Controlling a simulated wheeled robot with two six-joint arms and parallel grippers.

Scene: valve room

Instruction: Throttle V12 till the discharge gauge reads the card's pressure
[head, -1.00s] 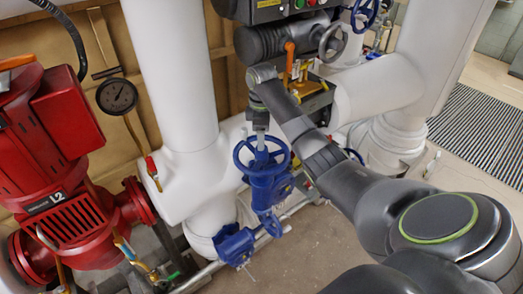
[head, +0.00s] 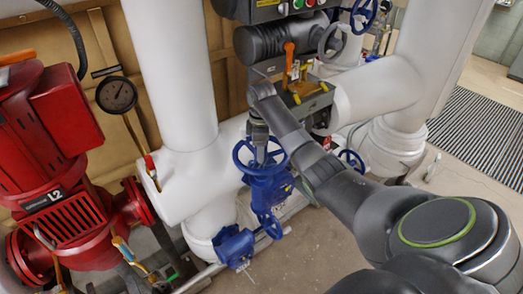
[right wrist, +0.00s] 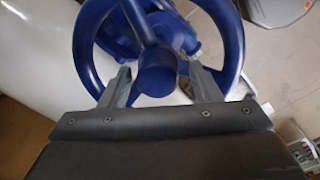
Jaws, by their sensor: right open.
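A blue handwheel valve (head: 266,187) stands upright on the white pipework in the middle of the head view; I cannot read a V12 tag. My right gripper (head: 261,152) is over the wheel from above, pointing down. In the right wrist view the blue wheel (right wrist: 87,55) fills the upper middle. The open fingers of my right gripper (right wrist: 157,80) are on either side of its hub, inside the rim; contact is unclear. A round dark gauge (head: 117,95) is at the left; its reading is too small to tell. No pressure card can be made out. My left gripper is out of view.
A red pump (head: 62,190) stands at the left. Large white pipes (head: 172,75) surround the valve. An orange lever (head: 289,52) and another handwheel (head: 332,42) lie behind my right arm. Floor is clear at lower middle (head: 285,262).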

